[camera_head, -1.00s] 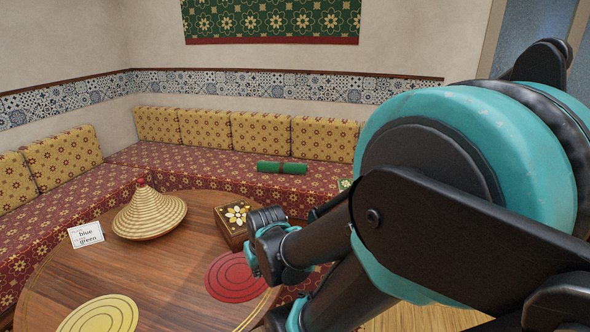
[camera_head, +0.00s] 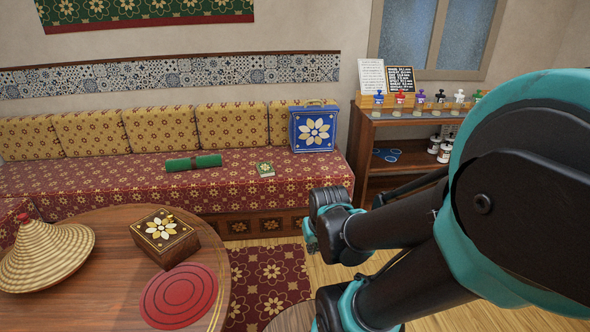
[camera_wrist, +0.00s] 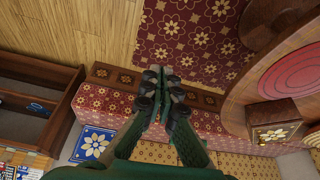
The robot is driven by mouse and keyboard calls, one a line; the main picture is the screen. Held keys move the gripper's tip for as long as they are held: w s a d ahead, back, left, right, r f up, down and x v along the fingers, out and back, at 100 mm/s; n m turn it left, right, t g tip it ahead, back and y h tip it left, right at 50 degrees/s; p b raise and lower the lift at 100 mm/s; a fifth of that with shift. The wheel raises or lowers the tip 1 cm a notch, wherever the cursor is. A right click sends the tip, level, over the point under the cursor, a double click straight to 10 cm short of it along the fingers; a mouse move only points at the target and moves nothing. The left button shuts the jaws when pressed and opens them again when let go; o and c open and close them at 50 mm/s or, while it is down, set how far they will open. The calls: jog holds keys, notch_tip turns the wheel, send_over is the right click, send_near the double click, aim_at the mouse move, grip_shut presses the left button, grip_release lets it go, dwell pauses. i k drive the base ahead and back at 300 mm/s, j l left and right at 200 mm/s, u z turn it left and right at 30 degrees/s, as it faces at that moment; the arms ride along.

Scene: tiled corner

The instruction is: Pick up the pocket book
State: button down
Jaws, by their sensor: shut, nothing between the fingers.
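The pocket book (camera_head: 265,169) is a small green book with a pale pattern on its cover. It lies flat on the red patterned bench seat (camera_head: 120,185), between a green roll and a blue box in the head view. I cannot make it out in the wrist view, where my fingers cover part of the bench. My gripper (camera_wrist: 163,78) is shut and empty in the wrist view, with floor, rug and bench beyond it. It is apart from the book.
The round wooden table (camera_head: 110,285) holds a woven cone lid (camera_head: 45,262), a flower-topped wooden box (camera_head: 163,237) and a red disc (camera_head: 178,296). The green roll (camera_head: 193,162) and blue flower box (camera_head: 314,128) flank the book. A wooden shelf (camera_head: 365,150) stands right. Floor shows between table and shelf.

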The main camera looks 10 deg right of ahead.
aim_at(264, 168)
jog(key=i+l+u, duration=0.2)
jog(key=i+l, duration=0.45)
jog(key=i, duration=0.3)
jog(key=i+l+u, duration=0.2)
jog(key=i+l, duration=0.55)
jog(key=i, duration=0.2)
